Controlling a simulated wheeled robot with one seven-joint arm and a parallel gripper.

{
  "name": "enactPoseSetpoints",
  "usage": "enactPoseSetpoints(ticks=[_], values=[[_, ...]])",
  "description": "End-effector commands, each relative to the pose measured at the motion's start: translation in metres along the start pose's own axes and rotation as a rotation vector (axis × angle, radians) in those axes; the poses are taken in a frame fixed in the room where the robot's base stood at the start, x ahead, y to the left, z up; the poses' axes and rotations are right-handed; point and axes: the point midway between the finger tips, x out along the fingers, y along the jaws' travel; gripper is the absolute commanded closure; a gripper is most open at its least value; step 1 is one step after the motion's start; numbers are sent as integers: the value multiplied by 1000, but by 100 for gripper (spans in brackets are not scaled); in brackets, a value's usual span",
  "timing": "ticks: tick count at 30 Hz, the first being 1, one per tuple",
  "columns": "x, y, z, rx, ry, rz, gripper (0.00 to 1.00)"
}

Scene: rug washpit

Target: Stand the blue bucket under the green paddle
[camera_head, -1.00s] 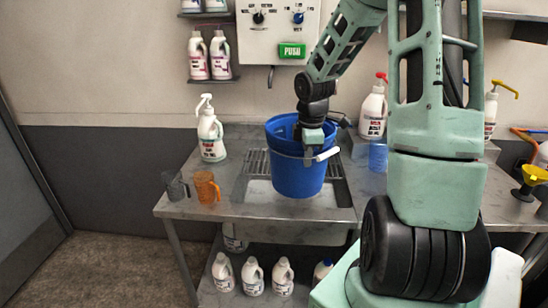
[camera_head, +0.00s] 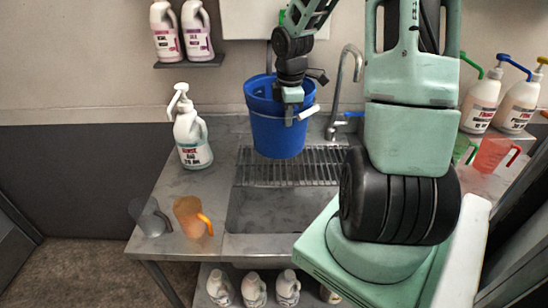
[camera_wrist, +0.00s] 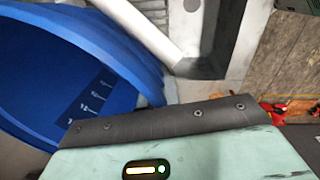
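The blue bucket (camera_head: 278,135) is upright at the back of the sink, over the rear of the metal grate; I cannot tell whether its base touches. Its white handle grip (camera_head: 309,112) hangs at the right side. My gripper (camera_head: 292,98) is at the bucket's near right rim and appears shut on it. In the wrist view the bucket's inside (camera_wrist: 95,85) with its scale marks fills the left, against my gripper's finger. Only a small green bit of the green paddle (camera_head: 282,17) shows above the bucket, beside my arm, which hides the rest.
The sink basin (camera_head: 275,212) in front of the grate (camera_head: 290,168) is empty. A white pump bottle (camera_head: 192,140), an orange jug (camera_head: 190,217) and a grey jug (camera_head: 148,217) stand left. A tap (camera_head: 345,75) rises right of the bucket. More pump bottles (camera_head: 480,105) stand far right.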

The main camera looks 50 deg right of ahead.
Motion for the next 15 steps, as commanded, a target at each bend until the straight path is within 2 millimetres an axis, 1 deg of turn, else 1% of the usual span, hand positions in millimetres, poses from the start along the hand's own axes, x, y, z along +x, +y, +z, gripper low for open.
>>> enactPoseSetpoints(ticks=[3,5,10,12,15], values=[[6,-1,0,0,0,-2,100],[15,-2,0,-1,0,-4,100],[46,-5,-1,-3,0,-4,100],[55,-6,0,-3,0,-3,100],[62,-5,0,0,0,1,100]])
